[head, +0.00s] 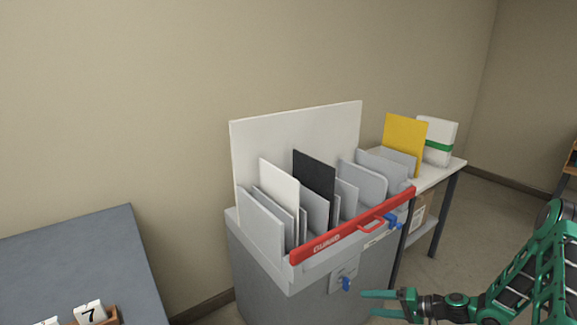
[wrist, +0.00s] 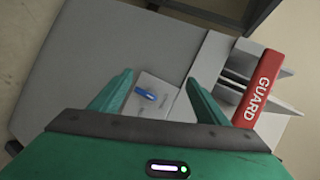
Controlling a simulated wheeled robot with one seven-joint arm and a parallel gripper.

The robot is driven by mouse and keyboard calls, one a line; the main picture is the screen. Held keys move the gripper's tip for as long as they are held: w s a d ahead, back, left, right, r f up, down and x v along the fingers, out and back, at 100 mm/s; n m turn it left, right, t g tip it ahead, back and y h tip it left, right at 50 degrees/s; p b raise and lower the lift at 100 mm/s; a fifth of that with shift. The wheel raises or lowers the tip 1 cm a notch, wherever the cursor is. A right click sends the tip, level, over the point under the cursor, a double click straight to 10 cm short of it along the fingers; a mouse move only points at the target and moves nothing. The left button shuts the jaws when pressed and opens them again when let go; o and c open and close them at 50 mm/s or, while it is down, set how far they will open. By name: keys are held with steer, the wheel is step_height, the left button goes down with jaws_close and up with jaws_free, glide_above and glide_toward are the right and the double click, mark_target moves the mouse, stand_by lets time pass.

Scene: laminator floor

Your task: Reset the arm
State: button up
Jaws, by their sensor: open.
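My gripper (head: 377,302) is at the lower right of the head view, at the end of my green arm. It is open and holds nothing. In the wrist view my gripper (wrist: 157,95) shows two green fingers spread apart. Between them, beyond the tips, is a small panel with a blue switch (wrist: 145,94) on the grey machine's front. The same blue switch (head: 346,284) shows in the head view, left of the fingers. I cannot tell whether the fingers touch the machine.
The grey machine (head: 268,272) carries upright panels and a red guard bar (head: 330,240) with a blue latch (head: 392,221). A side table (head: 448,172) behind it holds a yellow panel (head: 402,140) and a white-green pack (head: 437,143). A grey table (head: 75,250) is at left. Floor is clear at right.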

steer(key=s+d+r+n+g+h, duration=0.1)
steer(key=s+d+r+g+h, duration=0.3)
steer(key=s+r, duration=0.6)
steer(key=s+d+r+n+g+h, duration=0.15)
steer(key=s+d+r+h, duration=0.45)
steer(key=r, duration=0.8)
steer(key=s+r+m, duration=0.1)
steer(key=s+r, duration=0.3)
steer(key=s, duration=0.3)
steer(key=s+d+r+m+h, duration=0.1)
steer(key=s+r+m, duration=0.1)
steer(key=s+r, duration=0.2)
steer(key=s+r+m, duration=0.2)
steer(key=s+r, duration=0.2)
steer(key=s, duration=0.6)
steer(key=shift+s+d+r+g, duration=0.2)
steer(key=shift+d+r+g, duration=0.05)
steer(key=shift+g, duration=0.1)
steer(key=shift+w+f+h, duration=0.25)
steer(key=shift+w+h, duration=0.05)
steer(key=shift+w, duration=0.3)
